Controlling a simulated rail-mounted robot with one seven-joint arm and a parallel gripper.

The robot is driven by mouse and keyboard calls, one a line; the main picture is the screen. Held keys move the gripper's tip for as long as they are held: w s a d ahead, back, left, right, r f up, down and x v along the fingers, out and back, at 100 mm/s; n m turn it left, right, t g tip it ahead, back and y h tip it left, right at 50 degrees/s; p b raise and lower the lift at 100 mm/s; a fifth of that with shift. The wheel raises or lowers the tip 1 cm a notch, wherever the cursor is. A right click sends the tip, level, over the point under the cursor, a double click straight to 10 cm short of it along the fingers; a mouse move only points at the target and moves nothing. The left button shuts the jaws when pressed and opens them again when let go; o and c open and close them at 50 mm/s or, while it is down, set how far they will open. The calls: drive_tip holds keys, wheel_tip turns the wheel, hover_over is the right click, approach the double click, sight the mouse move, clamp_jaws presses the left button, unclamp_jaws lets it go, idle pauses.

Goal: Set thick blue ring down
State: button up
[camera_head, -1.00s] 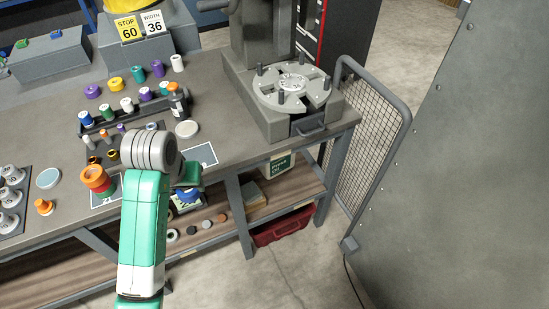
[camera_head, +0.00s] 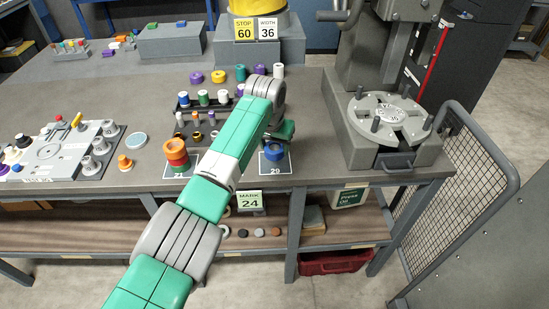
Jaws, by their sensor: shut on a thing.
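The thick blue ring (camera_head: 270,154) is at the front edge of the bench, over the dark card marked 29. My gripper (camera_head: 273,145) is at the ring, below the green wrist, and is shut on it. The arm and wrist hide most of the fingers. I cannot tell whether the ring touches the card (camera_head: 277,169) or hangs just above it.
A stack of orange, red and green rings (camera_head: 176,153) stands left of my arm. Behind is a rack (camera_head: 205,105) with colored spools. A grey press with a round plate (camera_head: 390,115) stands right. A mesh guard (camera_head: 465,165) borders the bench.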

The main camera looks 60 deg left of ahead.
drive_tip(key=shift+w+a, duration=0.15)
drive_tip(key=shift+a, duration=0.05)
drive_tip(key=shift+f+b, duration=0.8)
drive_tip(key=shift+f, duration=1)
drive_tip(key=shift+f, duration=0.2)
drive_tip(key=o, duration=1.1)
drive_tip(key=p+v, duration=0.4)
drive_tip(key=v, duration=0.8)
drive_tip(key=shift+r+p, duration=0.25)
drive_tip(key=shift+p, duration=0.1)
